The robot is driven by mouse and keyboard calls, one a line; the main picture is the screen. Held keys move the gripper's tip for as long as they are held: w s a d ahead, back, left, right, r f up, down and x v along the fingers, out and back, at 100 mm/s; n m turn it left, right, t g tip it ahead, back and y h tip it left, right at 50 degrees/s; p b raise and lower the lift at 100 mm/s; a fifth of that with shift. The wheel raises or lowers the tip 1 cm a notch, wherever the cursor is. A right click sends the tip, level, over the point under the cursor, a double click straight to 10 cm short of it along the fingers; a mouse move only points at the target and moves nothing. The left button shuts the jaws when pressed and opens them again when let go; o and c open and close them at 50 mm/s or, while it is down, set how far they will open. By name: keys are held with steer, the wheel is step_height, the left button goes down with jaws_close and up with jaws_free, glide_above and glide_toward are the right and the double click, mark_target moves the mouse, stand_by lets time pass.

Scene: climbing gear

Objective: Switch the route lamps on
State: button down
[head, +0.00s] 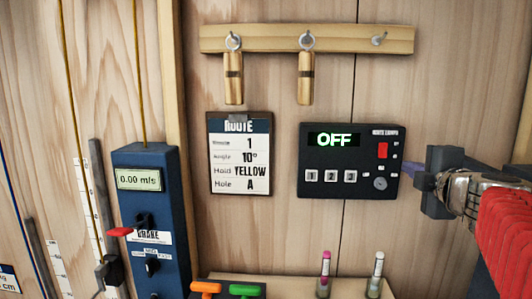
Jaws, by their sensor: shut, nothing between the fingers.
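The dark route lamps panel (350,160) is fixed to the wooden wall. Its display (334,140) reads OFF in pale green letters. A red switch (382,150) is at its upper right, with small markings too small to read. Three white buttons marked 1, 2 and 3 (330,176) run along its lower part. A round key-like knob (380,183) is at lower right. My gripper (428,182) is shut and empty, just right of the panel's right edge. Its depth from the wall is hard to tell.
A route card (240,175) lists route 1, angle 10°, hold YELLOW, hole A. A blue brake box (155,215) reading 0.00 m/s stands left.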

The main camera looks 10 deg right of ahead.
mark_target(383, 157)
steer(key=shift+w, duration=0.15)
steer(key=shift+x, duration=6.9)
steer(key=shift+w+f, duration=0.15)
steer(key=shift+w, duration=0.15)
steer(key=shift+d+f, duration=0.1)
steer(key=shift+f, duration=0.2)
steer(key=shift+s+f, duration=0.2)
steer(key=f+v, duration=0.1)
steer(key=v, duration=1.2)
steer(key=shift+s+a+f, duration=0.2)
steer(key=shift+s+f, duration=0.25)
steer(key=shift+f, duration=0.3)
